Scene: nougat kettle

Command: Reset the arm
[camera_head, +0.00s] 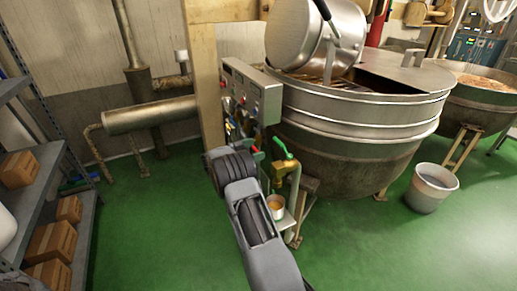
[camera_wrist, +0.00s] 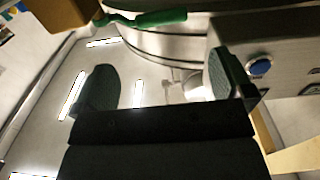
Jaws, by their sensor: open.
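My arm reaches up from the bottom of the head view toward the kettle's control box (camera_head: 250,90); the gripper's fingers are mostly hidden behind my own wrist there. In the wrist view my gripper (camera_wrist: 160,85) is open, its two dark fingers wide apart with nothing between them. A green lever handle (camera_wrist: 160,18) shows beyond the fingers at the top of the wrist view. The green-handled valve (camera_head: 281,150) stands just right of my wrist in the head view. A blue button (camera_wrist: 260,67) on a grey box lies close to the right finger in the wrist view.
The large steel kettle (camera_head: 350,145) stands right of my arm. A small cup (camera_head: 276,207) sits on a ledge below the valve. A metal bucket (camera_head: 431,188) stands on the green floor at right. A shelf (camera_head: 83,215) with cardboard boxes is at left. Floor between shelf and arm is clear.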

